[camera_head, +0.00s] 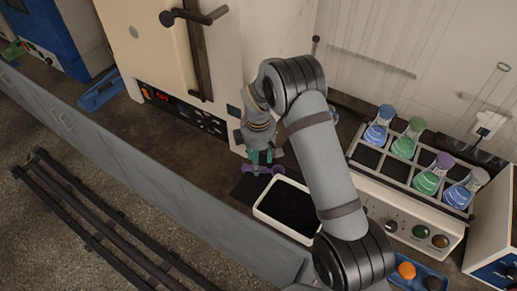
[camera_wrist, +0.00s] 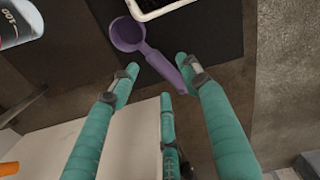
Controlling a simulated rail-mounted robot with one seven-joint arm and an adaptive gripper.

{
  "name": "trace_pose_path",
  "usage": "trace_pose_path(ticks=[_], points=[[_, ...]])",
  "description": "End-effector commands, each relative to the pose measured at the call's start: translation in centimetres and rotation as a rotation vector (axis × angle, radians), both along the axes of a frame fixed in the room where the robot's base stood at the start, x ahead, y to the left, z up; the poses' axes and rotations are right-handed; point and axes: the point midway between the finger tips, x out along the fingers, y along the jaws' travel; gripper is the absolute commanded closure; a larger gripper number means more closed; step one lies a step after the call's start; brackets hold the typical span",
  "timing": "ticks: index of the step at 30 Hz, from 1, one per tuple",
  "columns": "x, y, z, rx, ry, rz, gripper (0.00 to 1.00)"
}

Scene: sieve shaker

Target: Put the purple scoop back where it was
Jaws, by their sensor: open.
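The purple scoop (camera_head: 263,170) lies on a dark mat (camera_head: 248,186) beside a white-rimmed tray. In the wrist view the scoop's round bowl (camera_wrist: 127,34) is at the upper left and its handle runs down to the right. My gripper (camera_head: 262,158) is directly over the scoop in the head view. In the wrist view my gripper's teal fingers (camera_wrist: 160,72) are spread open. The handle end lies between the tips, near the right finger. Nothing is gripped, and I cannot tell whether a finger touches the handle.
The white-rimmed tray (camera_head: 287,232) with dark contents stands right beside the scoop. A shaker (camera_head: 395,215) holding several flasks of coloured liquid stands to the right. A large cream oven (camera_head: 175,60) rises behind. The dark counter left of the mat is clear.

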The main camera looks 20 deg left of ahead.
Motion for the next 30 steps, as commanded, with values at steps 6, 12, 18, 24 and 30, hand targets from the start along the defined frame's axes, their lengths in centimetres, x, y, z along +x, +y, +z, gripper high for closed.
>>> trace_pose_path(ticks=[6,12,18,24,30], points=[[-0.2,0.0,4.8,0.004,-0.005,0.000,0.53],[-0.4,0.0,8.0,0.002,-0.002,0.000,0.53],[-0.5,-0.1,9.2,0.000,0.000,0.001,0.53],[-0.5,-0.1,9.3,0.000,0.000,0.001,0.53],[-0.6,-0.1,9.3,0.000,0.000,0.001,0.53]])
